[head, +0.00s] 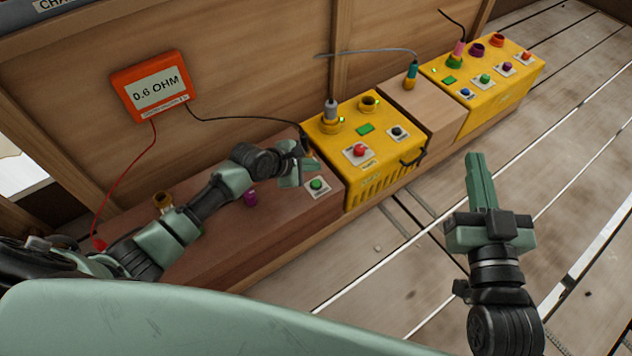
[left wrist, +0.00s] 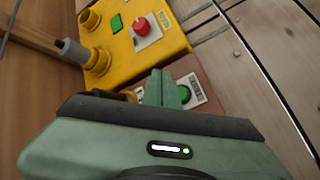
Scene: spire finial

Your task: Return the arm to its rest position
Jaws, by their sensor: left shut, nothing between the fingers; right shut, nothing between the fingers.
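My left arm reaches in from the left over the brown box (head: 215,235). My left gripper (head: 308,170) is shut and empty at the box's right end, near a green button (head: 317,184) on a white plate. In the left wrist view the shut fingers (left wrist: 165,88) appear beside that green button (left wrist: 184,94); I cannot tell whether they touch it. My right gripper (head: 476,165) is shut and empty, above the floor at the right, apart from the boxes.
An orange meter (head: 155,88) reading 0.6 OHM hangs on the wooden wall, with red and black leads. A yellow box (head: 380,175) with a red button, a wooden block (head: 425,105) and another yellow box (head: 510,85) stand in line. The plank floor (head: 570,170) at right is clear.

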